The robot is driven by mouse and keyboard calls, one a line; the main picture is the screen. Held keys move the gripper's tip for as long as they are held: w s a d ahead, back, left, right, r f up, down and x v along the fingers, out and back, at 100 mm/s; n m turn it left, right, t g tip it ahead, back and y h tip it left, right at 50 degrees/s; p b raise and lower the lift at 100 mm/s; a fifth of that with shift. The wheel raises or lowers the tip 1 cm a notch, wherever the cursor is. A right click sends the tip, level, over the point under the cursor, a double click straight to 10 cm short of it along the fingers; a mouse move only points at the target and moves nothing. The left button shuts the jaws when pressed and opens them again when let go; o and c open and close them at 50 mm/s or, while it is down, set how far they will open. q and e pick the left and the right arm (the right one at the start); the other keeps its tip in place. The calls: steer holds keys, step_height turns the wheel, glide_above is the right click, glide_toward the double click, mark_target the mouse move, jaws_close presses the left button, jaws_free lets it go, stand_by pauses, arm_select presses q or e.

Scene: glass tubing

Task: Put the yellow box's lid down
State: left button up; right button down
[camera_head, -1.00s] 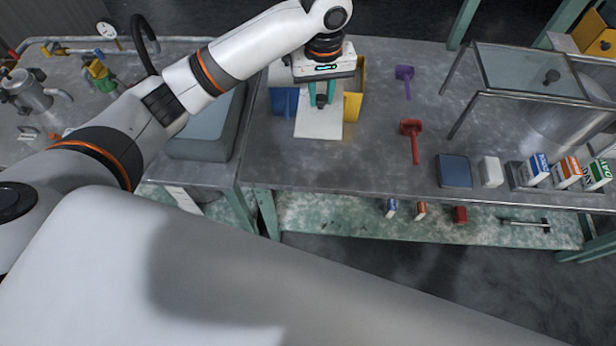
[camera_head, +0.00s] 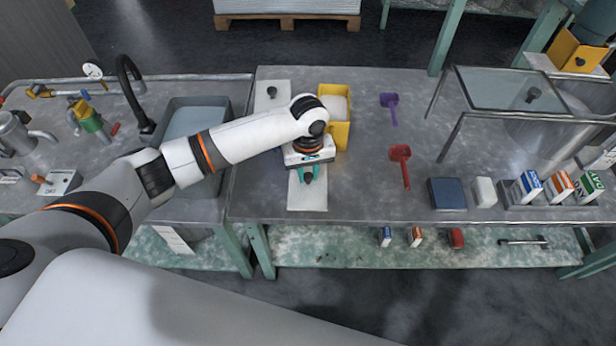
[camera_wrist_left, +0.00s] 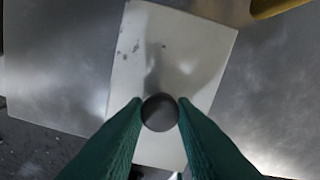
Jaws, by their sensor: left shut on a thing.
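The yellow box (camera_head: 342,134) stands open on the metal table, with pale contents showing inside. Its flat white lid (camera_head: 307,196) is in front of it and slightly left, close to the table's front edge. My left gripper (camera_head: 309,176) is over the lid, shut on its round dark knob; the knob (camera_wrist_left: 160,112) sits between the green fingertips in the left wrist view. I cannot tell whether the lid touches the table. A corner of the yellow box shows top right in the wrist view (camera_wrist_left: 275,7). My right gripper is not in view.
Another white lid with a dark knob (camera_head: 271,92) is behind my left arm. A sink (camera_head: 190,125) is to the left. Purple (camera_head: 390,101) and red (camera_head: 401,154) scoops lie right of the box. A blue block (camera_head: 447,194) and cartons (camera_head: 527,186) are further right.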

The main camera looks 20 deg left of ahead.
mark_target(308, 176)
arm_select(q)
step_height(308, 176, down, 2)
steer(key=shift+f, duration=0.1)
arm_select(e)
steer(key=shift+w+a+f, duration=0.1)
steer(key=shift+a+f, duration=0.05)
steer(key=shift+a, duration=0.2)
arm_select(q)
steer(key=o, duration=1)
steer(key=shift+f, duration=0.15)
arm_select(e)
steer(key=shift+d, duration=0.2)
steer(key=shift+w+d, duration=0.1)
arm_select(q)
step_height(308, 176, up, 12)
steer(key=p, duration=0.1)
steer(key=shift+r, duration=0.2)
arm_select(e)
steer(key=shift+r, duration=0.7)
arm_select(q)
steer(key=shift+f, duration=0.1)
